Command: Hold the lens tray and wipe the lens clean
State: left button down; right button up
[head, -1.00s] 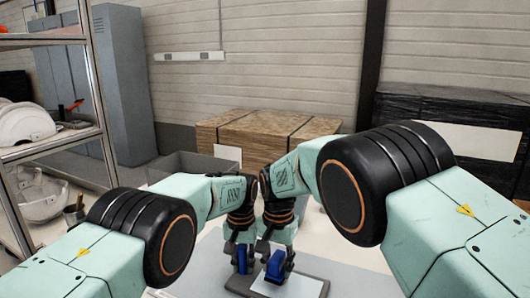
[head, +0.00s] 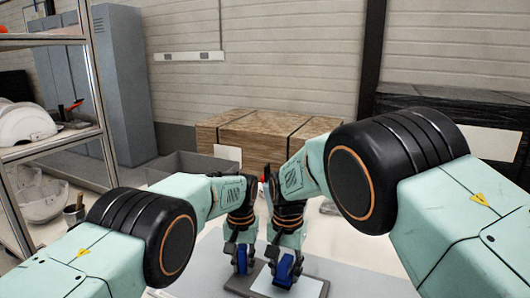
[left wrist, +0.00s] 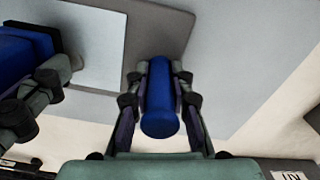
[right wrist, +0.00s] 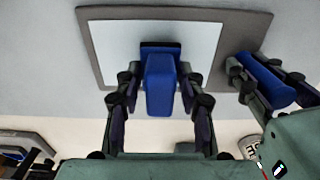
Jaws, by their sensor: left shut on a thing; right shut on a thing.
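The lens tray (head: 236,284) is a flat dark grey plate on the table, with a pale rectangular lens (right wrist: 125,45) on top. My left gripper (left wrist: 160,90) is shut on the tray's blue round handle (left wrist: 160,112) at one side; the handle also shows in the right wrist view (right wrist: 268,82). My right gripper (right wrist: 160,95) is shut on a blue wiper block (right wrist: 160,78) with a black pad (right wrist: 160,46). The pad is over the lens and seems to rest on it. In the head view the left gripper (head: 242,262) and right gripper (head: 285,270) are side by side.
A grey bin (head: 190,163) and a wooden crate (head: 265,133) stand behind the work area. A shelf with white helmet shells (head: 25,124) is at the left. The table (head: 345,238) right of the tray looks mostly clear.

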aim_at(302, 291)
jog(key=shift+s+d, duration=0.3)
jog(key=shift+d, duration=0.4)
jog(key=shift+s+d, duration=0.3)
jog(key=shift+d, duration=0.35)
jog(key=shift+s+d, duration=0.3)
jog(key=shift+d, duration=0.4)
jog(key=shift+f, duration=0.5)
jog(key=shift+a, duration=0.1)
jog(key=shift+w+a, duration=0.45)
jog(key=shift+a, duration=0.5)
jog(key=shift+w+a, duration=0.5)
jog(key=shift+a, duration=0.5)
jog(key=shift+w+a, duration=0.45)
jog(key=shift+a, duration=0.5)
jog(key=shift+f, duration=0.5)
jog(key=shift+d, duration=0.15)
jog(key=shift+s+d, duration=0.5)
jog(key=shift+d, duration=0.45)
jog(key=shift+s+d, duration=0.45)
jog(key=shift+d, duration=0.5)
jog(key=shift+s+d, duration=0.5)
jog(key=shift+d, duration=0.45)
